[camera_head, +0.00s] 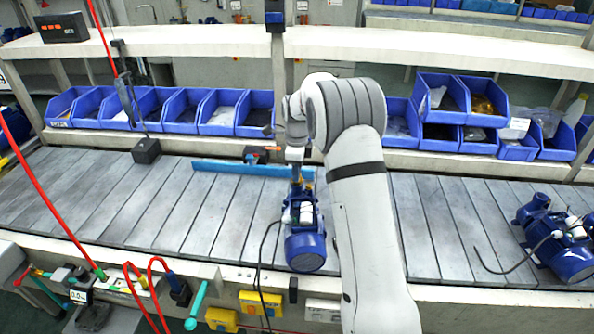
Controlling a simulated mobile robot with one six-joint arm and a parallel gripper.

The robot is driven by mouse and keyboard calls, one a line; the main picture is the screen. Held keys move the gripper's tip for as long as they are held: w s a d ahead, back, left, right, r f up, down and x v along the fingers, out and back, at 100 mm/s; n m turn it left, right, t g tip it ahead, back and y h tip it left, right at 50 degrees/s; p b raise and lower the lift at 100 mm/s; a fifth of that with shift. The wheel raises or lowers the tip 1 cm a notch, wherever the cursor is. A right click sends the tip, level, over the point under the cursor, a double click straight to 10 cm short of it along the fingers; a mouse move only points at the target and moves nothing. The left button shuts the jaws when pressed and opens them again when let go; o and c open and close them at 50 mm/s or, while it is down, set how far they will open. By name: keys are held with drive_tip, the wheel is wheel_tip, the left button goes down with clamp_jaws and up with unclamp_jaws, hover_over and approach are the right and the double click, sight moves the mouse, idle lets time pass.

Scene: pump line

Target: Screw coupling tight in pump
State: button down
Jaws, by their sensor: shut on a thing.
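A blue pump (303,240) with a motor and a black cable stands on the slatted conveyor in the middle of the view. My grey arm reaches over the conveyor from the front right. My gripper (296,178) is at the far, upper end of this pump and points down at it. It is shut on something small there. The coupling is mostly hidden by the gripper and too small to make out, so I cannot tell how far it sits in the pump.
A second blue pump (560,240) stands at the right on the conveyor. A blue bar (225,168) lies behind the middle pump. Blue bins (183,108) line the back shelf. Red hoses hang at the left. A black box (146,151) sits at the conveyor's back edge. The left slats are clear.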

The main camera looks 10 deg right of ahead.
drive_tip(key=shift+m, duration=0.3)
drive_tip(key=m, duration=0.3)
drive_tip(key=shift+m, duration=0.3)
drive_tip(key=c, duration=1.3)
unclamp_jaws()
drive_tip(key=shift+c, duration=0.2)
drive_tip(key=n, duration=0.3)
drive_tip(key=shift+n, duration=0.3)
